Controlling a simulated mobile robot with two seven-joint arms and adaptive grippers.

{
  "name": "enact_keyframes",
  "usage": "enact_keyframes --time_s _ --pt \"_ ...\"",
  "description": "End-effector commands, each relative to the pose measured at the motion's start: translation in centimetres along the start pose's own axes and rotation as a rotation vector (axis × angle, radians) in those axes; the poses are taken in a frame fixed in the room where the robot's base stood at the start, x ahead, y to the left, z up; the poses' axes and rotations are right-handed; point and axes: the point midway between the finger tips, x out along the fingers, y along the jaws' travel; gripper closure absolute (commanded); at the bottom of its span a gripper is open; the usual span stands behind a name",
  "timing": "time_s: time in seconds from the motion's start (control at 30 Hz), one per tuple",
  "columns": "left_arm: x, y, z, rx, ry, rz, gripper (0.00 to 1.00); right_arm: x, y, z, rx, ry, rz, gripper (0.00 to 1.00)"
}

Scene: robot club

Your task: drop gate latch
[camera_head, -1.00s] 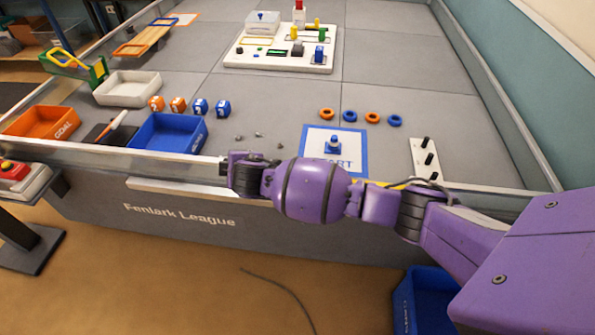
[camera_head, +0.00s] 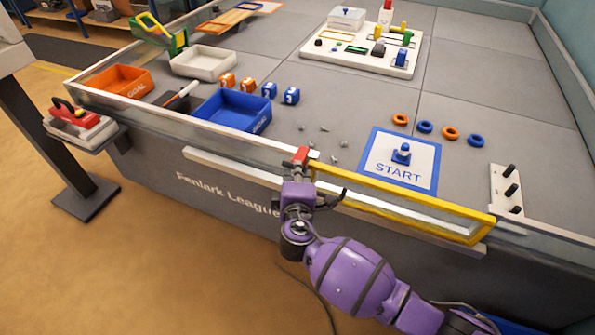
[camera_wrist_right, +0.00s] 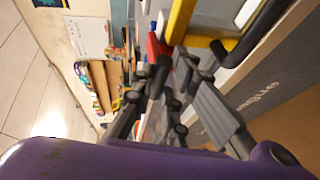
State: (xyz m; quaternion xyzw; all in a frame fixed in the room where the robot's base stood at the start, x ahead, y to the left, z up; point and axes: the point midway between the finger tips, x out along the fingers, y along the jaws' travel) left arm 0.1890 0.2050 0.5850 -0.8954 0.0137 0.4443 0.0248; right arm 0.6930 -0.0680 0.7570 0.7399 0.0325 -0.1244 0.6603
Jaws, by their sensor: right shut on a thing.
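The gate (camera_head: 405,210) is a yellow frame with a clear panel, set along the front wall of the table. The red latch (camera_head: 300,156) stands at the gate's left end on top of the wall. My right gripper (camera_head: 299,175) is at the latch, coming from the front, and is shut on it. In the right wrist view the red latch (camera_wrist_right: 153,46) shows just past the fingers (camera_wrist_right: 165,80), next to the yellow gate frame (camera_wrist_right: 180,22). The fingers partly hide the grip. My left gripper is in neither view.
Behind the gate lie a START pad (camera_head: 375,165) with a blue piece on it, several rings (camera_head: 425,127), and small grey bits (camera_head: 325,129). A blue tray (camera_head: 208,108) and a white peg plate (camera_head: 497,185) stand near the front wall.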

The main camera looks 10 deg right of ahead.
Motion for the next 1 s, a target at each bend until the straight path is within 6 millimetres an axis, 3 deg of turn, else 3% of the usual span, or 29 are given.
enact_keyframes --time_s 0.57,0.6,0.7,1.0 --pt "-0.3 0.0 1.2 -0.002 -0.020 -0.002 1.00 0.0 -1.3 0.4 -0.002 -0.005 -0.018 1.00" --pt "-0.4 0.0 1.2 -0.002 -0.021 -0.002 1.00 0.0 -1.4 0.4 -0.002 -0.005 -0.019 0.81" --pt "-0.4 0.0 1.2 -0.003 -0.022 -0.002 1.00 0.0 -1.3 0.4 -0.002 -0.005 -0.018 0.68" --pt "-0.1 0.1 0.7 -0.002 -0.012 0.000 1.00 0.0 -0.8 0.2 -0.001 -0.003 -0.010 0.68"
